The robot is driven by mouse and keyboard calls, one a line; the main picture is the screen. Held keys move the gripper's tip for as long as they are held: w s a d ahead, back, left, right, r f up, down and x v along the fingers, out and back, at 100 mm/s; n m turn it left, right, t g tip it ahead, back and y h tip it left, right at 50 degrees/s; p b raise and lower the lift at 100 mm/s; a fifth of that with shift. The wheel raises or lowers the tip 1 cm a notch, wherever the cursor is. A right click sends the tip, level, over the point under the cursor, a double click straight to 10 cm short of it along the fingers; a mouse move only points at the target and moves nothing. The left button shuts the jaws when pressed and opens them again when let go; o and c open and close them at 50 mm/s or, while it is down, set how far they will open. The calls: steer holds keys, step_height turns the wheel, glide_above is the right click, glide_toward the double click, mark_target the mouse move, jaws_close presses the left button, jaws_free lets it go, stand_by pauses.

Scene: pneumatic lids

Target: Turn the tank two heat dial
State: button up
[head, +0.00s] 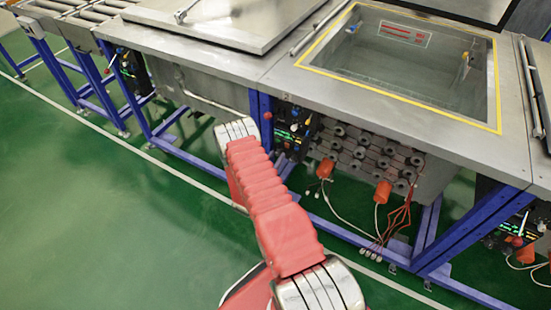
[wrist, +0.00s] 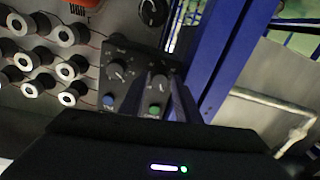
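A dark control panel (head: 291,127) is mounted on the front of the tanks, by the blue post between the closed tank and the open yellow-edged tank (head: 420,55). In the wrist view the panel (wrist: 128,50) fills the middle and carries a black dial (wrist: 119,71), a second dial (wrist: 159,81), a blue button (wrist: 108,101) and a green button (wrist: 154,110). No label tells me which is the tank two heat dial. My gripper (wrist: 160,80) has its two dark fingers apart, with the second dial seen between their tips. I cannot tell whether they touch it.
A blue post (wrist: 222,55) stands close beside my gripper. Several round heater fittings (head: 370,150) with orange plugs and cables are right of the panel. A pipe (wrist: 270,105) runs on the post's other side. A metal lid (head: 225,20) covers the left tank. Green floor (head: 90,200) is clear.

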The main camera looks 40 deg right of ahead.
steer(key=shift+d, duration=0.1)
steer(key=shift+c, duration=0.2)
steer(key=shift+w, duration=0.1)
jaws_close()
steer(key=shift+m, duration=0.3)
steer(key=shift+m, duration=2.4)
steer(key=shift+o, duration=0.2)
jaws_free()
